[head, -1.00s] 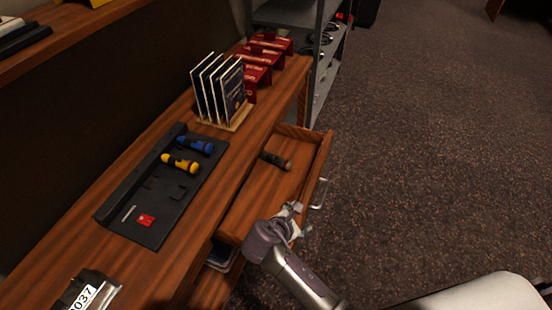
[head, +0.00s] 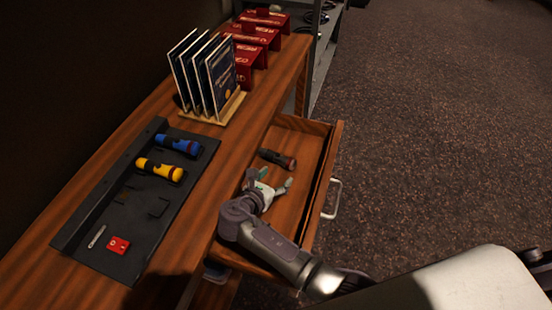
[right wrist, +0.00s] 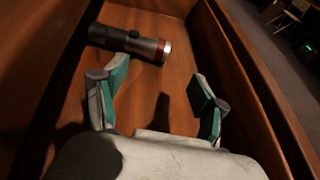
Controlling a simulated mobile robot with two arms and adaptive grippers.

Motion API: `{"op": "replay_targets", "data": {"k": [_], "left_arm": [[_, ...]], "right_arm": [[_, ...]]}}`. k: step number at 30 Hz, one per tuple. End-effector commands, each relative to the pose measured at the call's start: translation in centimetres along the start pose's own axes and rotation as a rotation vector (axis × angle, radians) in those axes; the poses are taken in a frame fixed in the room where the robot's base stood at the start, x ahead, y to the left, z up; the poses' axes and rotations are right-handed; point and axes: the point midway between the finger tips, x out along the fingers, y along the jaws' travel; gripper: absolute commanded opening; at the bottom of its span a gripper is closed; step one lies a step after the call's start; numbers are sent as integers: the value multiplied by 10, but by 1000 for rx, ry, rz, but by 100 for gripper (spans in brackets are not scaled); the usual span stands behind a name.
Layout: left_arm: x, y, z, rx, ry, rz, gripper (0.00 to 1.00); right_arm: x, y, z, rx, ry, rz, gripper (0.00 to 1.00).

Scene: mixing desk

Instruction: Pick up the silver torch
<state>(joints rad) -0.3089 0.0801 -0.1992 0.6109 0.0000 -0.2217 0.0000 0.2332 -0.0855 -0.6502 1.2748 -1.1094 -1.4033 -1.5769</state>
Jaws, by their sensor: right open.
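The silver torch (head: 277,159) is a dark grey cylinder with a red ring near one end. It lies on its side on the floor of the open drawer (head: 290,211), towards the far end. My right gripper (head: 273,183) is inside the drawer, open and empty, just short of the torch. In the right wrist view the torch (right wrist: 130,43) lies crosswise beyond the open fingers (right wrist: 155,90), nearer the left finger. A gap shows between the right finger and the torch. My left gripper is out of view.
A black tray (head: 137,217) on the desk holds a blue torch (head: 178,145), a yellow torch (head: 160,169) and a red item (head: 118,245). A rack of books (head: 209,80) stands behind. The drawer wall (head: 328,180) runs close to my gripper's right.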

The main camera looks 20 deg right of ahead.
Motion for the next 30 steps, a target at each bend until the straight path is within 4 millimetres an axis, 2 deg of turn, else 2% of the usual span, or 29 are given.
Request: {"op": "replay_targets", "data": {"k": [13,17,23,30], "left_arm": [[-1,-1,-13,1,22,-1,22],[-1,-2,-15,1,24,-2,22],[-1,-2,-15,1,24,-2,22],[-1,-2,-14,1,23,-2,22]], "right_arm": [[58,6,5,-1,-1,-4,71],[66,7,5,1,1,-1,71],[66,7,5,2,2,-1,71],[66,7,5,1,2,-2,32]]}}
